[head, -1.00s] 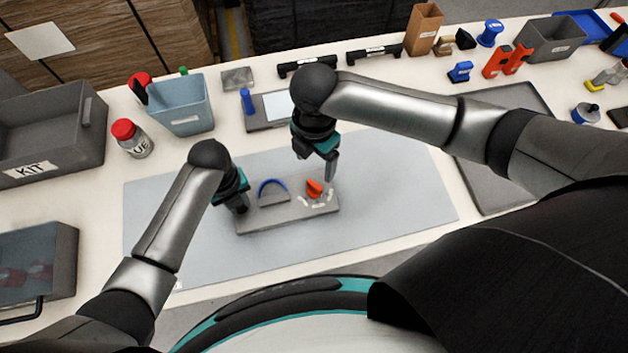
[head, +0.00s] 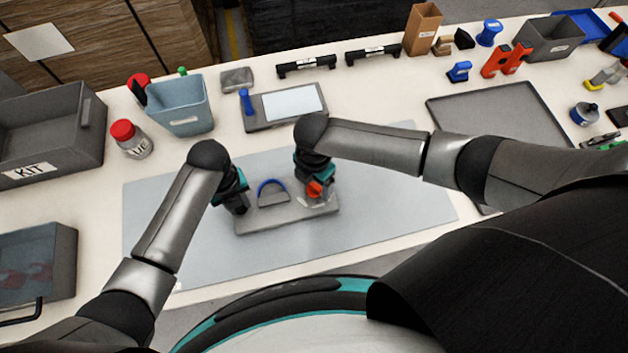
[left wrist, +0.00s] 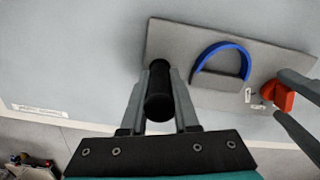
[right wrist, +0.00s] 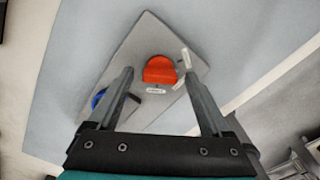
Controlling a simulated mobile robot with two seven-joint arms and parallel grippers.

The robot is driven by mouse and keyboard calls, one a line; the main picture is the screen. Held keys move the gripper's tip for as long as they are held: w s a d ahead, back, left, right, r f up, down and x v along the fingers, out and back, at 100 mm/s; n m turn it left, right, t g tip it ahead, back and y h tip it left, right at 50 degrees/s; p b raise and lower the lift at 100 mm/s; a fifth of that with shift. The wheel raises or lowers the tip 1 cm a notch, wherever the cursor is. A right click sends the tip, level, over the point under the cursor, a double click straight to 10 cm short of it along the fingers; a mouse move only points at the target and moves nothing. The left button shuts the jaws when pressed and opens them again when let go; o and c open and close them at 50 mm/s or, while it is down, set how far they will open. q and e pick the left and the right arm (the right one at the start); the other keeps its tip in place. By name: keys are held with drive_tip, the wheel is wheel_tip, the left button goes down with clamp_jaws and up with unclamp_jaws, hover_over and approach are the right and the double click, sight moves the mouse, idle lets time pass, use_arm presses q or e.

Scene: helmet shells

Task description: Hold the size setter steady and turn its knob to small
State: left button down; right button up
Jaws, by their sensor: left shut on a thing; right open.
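The size setter (head: 283,216) is a grey board on the pale blue mat, with a blue arch (head: 271,186) and a red-orange knob (head: 315,189). My left gripper (left wrist: 160,88) is shut on the black upright handle (left wrist: 158,95) at the board's left end. My right gripper (right wrist: 160,85) is open above the right part of the board. In the right wrist view the knob (right wrist: 159,70) lies between and beyond the fingertips, with small white labels around it. The label words are too small to read. In the head view my right gripper partly covers the knob.
A grey tray (head: 540,100) lies at right. A blue-grey bin (head: 180,108), a red-capped bottle (head: 131,138) and a board with a pale screen (head: 293,103) stand behind the mat. The mat (head: 400,190) is clear right of the setter.

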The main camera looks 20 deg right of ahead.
drive_tip(key=shift+c, duration=0.4)
clamp_jaws()
drive_tip(key=shift+m, duration=0.4)
drive_tip(key=m, duration=0.3)
drive_tip(key=shift+m, duration=0.3)
drive_tip(key=m, duration=0.4)
drive_tip(key=shift+m, duration=0.3)
drive_tip(key=m, duration=0.5)
drive_tip(key=shift+w+m, duration=0.1)
drive_tip(key=shift+m, duration=2.1)
